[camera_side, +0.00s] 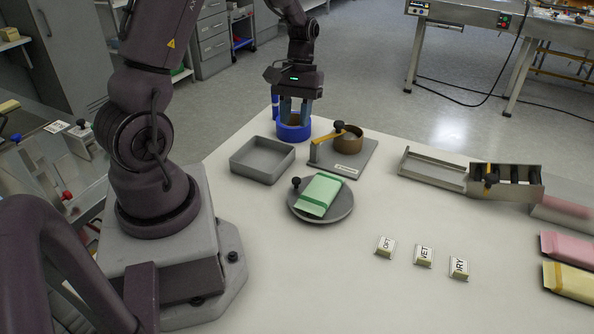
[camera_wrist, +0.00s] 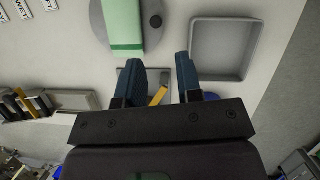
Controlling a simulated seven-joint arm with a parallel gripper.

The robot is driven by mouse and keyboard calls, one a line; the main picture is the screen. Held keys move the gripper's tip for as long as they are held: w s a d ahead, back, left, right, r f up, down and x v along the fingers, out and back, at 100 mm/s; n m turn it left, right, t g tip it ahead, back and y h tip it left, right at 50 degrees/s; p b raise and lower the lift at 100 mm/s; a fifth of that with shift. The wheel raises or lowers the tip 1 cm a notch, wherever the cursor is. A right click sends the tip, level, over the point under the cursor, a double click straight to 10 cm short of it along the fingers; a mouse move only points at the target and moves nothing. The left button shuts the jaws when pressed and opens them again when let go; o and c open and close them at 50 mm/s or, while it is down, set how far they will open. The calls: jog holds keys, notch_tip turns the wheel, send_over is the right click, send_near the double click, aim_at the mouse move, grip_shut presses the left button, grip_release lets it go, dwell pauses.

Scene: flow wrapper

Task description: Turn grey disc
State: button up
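The grey disc (camera_side: 335,215) lies flat on the table with a small black knob (camera_side: 296,182) near its rim. A light green packet (camera_side: 319,194) lies across the disc. In the wrist view the disc (camera_wrist: 103,23) is at the top, partly out of frame, with its knob (camera_wrist: 156,21) at the right. My gripper (camera_side: 294,119) is beyond the disc, near the blue round container (camera_side: 293,134), apart from the disc. In the wrist view the fingers (camera_wrist: 160,62) are spread with nothing seen between the tips.
A grey square tray (camera_side: 262,160) stands left of a plate (camera_side: 357,155) bearing a brass bar and a brass cup (camera_side: 349,140). Several lettered blocks (camera_side: 424,256) lie to the right. A grey channel fixture (camera_side: 433,170) and pink and yellow packets (camera_side: 568,282) lie farther right.

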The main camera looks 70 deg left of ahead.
aim_at(297, 178)
jog(key=shift+n+h, duration=0.3)
jog(key=shift+n, duration=0.6)
jog(key=x, duration=0.4)
jog(key=w+a+x, duration=0.1)
jog(key=x, duration=0.3)
jog(key=f+x, duration=0.1)
jog(key=x, duration=0.4)
jog(key=shift+w+a, duration=0.35)
jog(key=shift+w, duration=0.05)
jog(key=shift+c, duration=0.2)
grip_shut()
